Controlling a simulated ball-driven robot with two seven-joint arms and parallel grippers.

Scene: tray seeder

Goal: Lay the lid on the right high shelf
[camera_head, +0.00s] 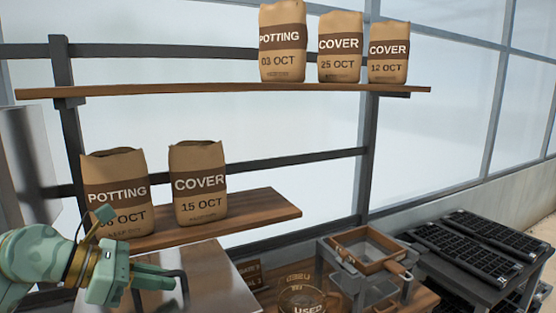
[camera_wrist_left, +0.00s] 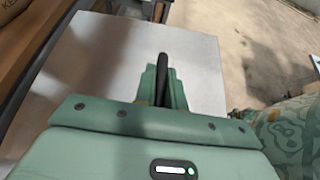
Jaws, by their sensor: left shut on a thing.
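The lid (camera_head: 215,275) is a flat, grey, shiny plate at the lower left of the head view. It fills much of the left wrist view (camera_wrist_left: 205,65) as a pale square panel with a black bar handle (camera_wrist_left: 163,75). My left gripper (camera_head: 165,283) is shut on that handle, with the plate beyond its fingers. The high shelf (camera_head: 180,90) is a long wooden board on dark posts, above and behind the gripper. Three paper bags, POTTING (camera_head: 283,62), COVER (camera_head: 340,62) and a smaller COVER (camera_head: 388,66), stand on its right part. My right gripper is not in view.
The high shelf's left part is bare. A lower shelf (camera_head: 265,207) holds a POTTING bag (camera_head: 115,170) and a COVER bag (camera_head: 198,175) near my left gripper. A jar marked USED (camera_head: 305,300), a wooden-framed sieve (camera_head: 365,260) and black seed trays (camera_head: 465,250) are at the lower right.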

